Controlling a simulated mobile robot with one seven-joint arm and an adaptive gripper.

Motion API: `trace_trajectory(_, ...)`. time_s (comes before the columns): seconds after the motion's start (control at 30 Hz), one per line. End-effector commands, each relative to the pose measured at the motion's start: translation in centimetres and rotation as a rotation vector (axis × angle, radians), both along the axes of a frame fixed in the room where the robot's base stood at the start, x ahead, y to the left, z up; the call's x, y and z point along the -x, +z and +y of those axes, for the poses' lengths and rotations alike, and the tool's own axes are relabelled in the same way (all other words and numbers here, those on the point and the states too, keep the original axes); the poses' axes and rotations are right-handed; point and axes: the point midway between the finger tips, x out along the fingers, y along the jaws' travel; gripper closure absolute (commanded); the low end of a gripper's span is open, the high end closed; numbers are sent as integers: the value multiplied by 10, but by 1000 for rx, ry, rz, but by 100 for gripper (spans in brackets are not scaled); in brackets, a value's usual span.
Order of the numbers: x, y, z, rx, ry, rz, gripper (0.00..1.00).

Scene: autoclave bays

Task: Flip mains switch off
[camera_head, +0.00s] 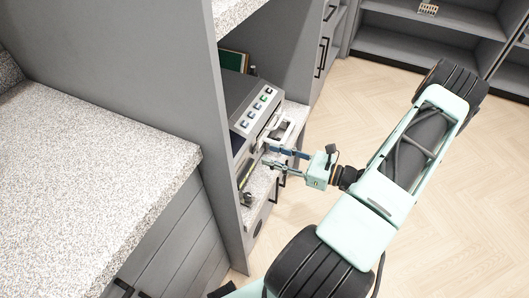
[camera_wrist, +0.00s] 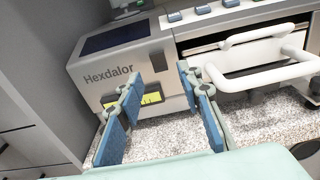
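The Hexdalor machine (camera_wrist: 105,72) has a pale grey front with a dark panel on top. Low on its front is a yellow patch with a dark part (camera_wrist: 152,98), partly hidden by my left finger; I cannot tell whether this is the mains switch or which way it is set. My gripper (camera_wrist: 172,66) is open and empty, its blue-padded fingers pointing at the machine front. In the head view my gripper (camera_head: 268,158) reaches in from the right beside the machine (camera_head: 257,108). I cannot tell whether the fingertips touch it.
A white drawer-like part with handle bars (camera_wrist: 255,55) sticks out on the right, close to my right finger. Several coloured buttons (camera_head: 263,97) line the machine's top. A grey partition (camera_head: 180,70) stands left of the bay. The speckled counter (camera_wrist: 65,132) lies below my fingers.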

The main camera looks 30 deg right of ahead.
Motion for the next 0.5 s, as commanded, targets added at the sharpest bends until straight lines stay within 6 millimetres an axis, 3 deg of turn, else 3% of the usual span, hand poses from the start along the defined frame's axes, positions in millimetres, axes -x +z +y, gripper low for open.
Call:
trace_trajectory(0.2, 37, 3, -30, 1, -3, 1, 67)
trace_trajectory(0.5, 63, 5, -49, -1, 0, 0, 67)
